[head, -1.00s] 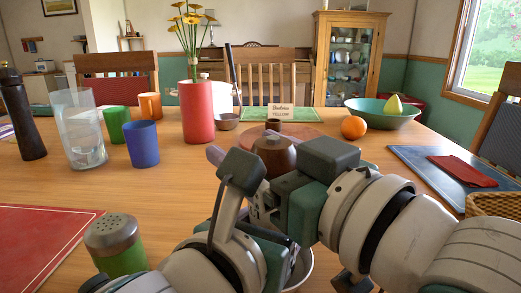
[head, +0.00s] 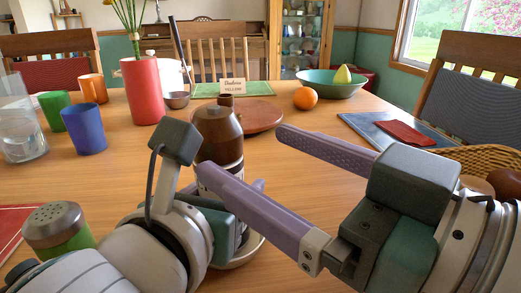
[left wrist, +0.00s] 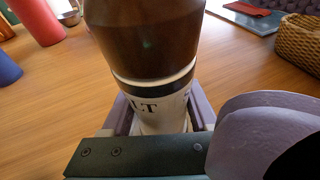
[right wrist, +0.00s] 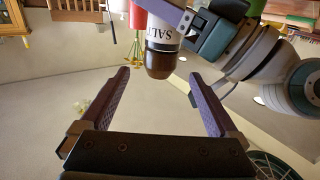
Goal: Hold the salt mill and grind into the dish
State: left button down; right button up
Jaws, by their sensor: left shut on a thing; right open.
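In the left wrist view my left gripper (left wrist: 160,120) is shut around the mill's white lettered body (left wrist: 165,103). My right gripper (head: 245,155) is open and empty, one finger crossing in front of the mill and the other behind to the right. In the right wrist view the mill (right wrist: 160,62) appears upside down beyond the open fingers (right wrist: 163,82).
A green shaker (head: 58,232) with a grey lid stands at front left. Blue (head: 83,130), green and orange cups, a glass pitcher (head: 20,120) and a red vase (head: 140,92) stand on the left.

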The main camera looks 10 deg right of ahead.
pick_arm(q)
jog(key=shift+c, duration=0.3)
grip_release()
pick_arm(e)
jog(key=shift+v, duration=0.95)
